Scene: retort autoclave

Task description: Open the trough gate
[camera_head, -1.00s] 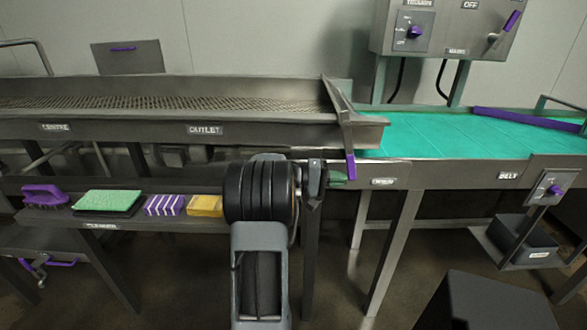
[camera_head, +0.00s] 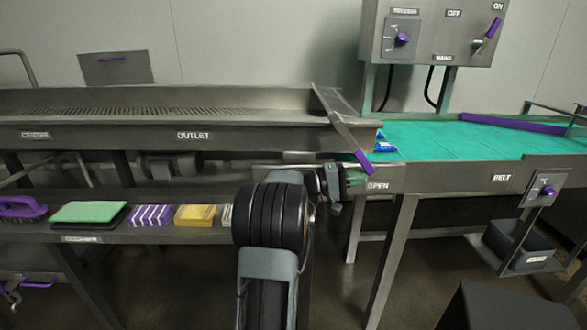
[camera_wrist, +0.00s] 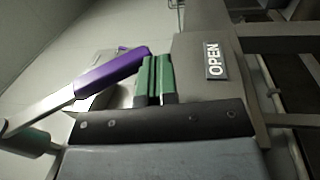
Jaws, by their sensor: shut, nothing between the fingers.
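The trough (camera_head: 110,135) is a long steel channel with a mesh floor, labelled OUTLET at its right part. Its gate lever (camera_head: 343,128) slants down to the right across the outlet end and ends in a purple handle (camera_head: 365,164). In the wrist view the purple handle (camera_wrist: 112,72) lies to the left of my gripper's green fingers, close to them. My gripper (camera_head: 357,179) is shut and empty, just below the handle and left of the OPEN label (camera_head: 378,186). The fingers (camera_wrist: 154,80) are together; whether they touch the handle I cannot tell.
A green belt (camera_head: 460,138) runs right from the outlet, with a blue packet (camera_head: 384,149) at its start. A control box (camera_head: 430,35) hangs above. A shelf below the trough holds a purple brush (camera_head: 20,208), a green pad (camera_head: 88,212) and sponges (camera_head: 195,215).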

